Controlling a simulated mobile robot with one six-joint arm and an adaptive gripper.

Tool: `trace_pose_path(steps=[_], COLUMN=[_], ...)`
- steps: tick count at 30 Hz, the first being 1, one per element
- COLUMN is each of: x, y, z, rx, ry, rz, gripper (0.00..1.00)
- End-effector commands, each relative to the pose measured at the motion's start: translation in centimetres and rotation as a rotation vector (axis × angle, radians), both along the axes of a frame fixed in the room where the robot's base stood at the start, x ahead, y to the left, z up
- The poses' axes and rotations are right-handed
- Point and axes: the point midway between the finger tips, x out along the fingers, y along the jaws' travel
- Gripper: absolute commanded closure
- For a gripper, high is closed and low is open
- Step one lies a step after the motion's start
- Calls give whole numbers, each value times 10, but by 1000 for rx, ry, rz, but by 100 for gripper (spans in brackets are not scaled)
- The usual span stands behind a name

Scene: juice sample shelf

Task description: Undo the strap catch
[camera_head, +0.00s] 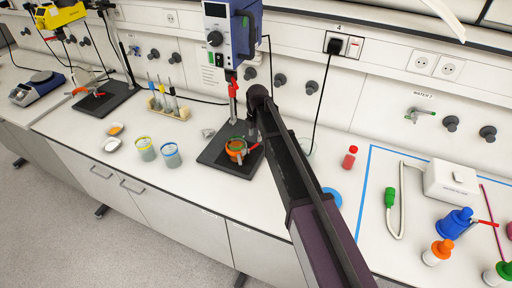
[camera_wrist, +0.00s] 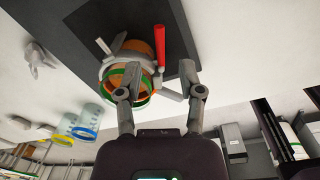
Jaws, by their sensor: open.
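An orange cup (camera_head: 234,146) with a green rim stands on the dark stand base (camera_head: 214,158) under the blue and white instrument. In the wrist view the orange cup (camera_wrist: 138,48) has a grey clamp-like band (camera_wrist: 112,66) around it, and a red lever (camera_wrist: 160,47) sticks out beside it. I cannot tell which part is the strap catch. My gripper (camera_wrist: 161,92) is open, with its fingers apart just below the cup and lever in the wrist view. Nothing shows held between them. In the head view my gripper (camera_head: 252,136) is beside the cup, and my arm hides part of the bench.
The instrument (camera_head: 229,35) hangs above the cup. Two beakers (camera_head: 158,152), white dishes and a tube rack (camera_head: 168,101) stand to the left. A red-capped bottle (camera_head: 349,157) stands to the right. Beyond it, a blue-taped area holds a white box (camera_head: 453,180) and several coloured bottles.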

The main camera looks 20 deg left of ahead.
Motion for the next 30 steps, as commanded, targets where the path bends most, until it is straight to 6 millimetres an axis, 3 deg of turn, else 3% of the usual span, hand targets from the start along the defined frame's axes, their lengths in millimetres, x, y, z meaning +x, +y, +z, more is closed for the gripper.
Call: trace_pose_path(steps=[15,30], x=[1,1], y=[2,2], z=[-41,-47], rx=[0,0], ry=[0,0], rz=[0,0], gripper=[51,51])
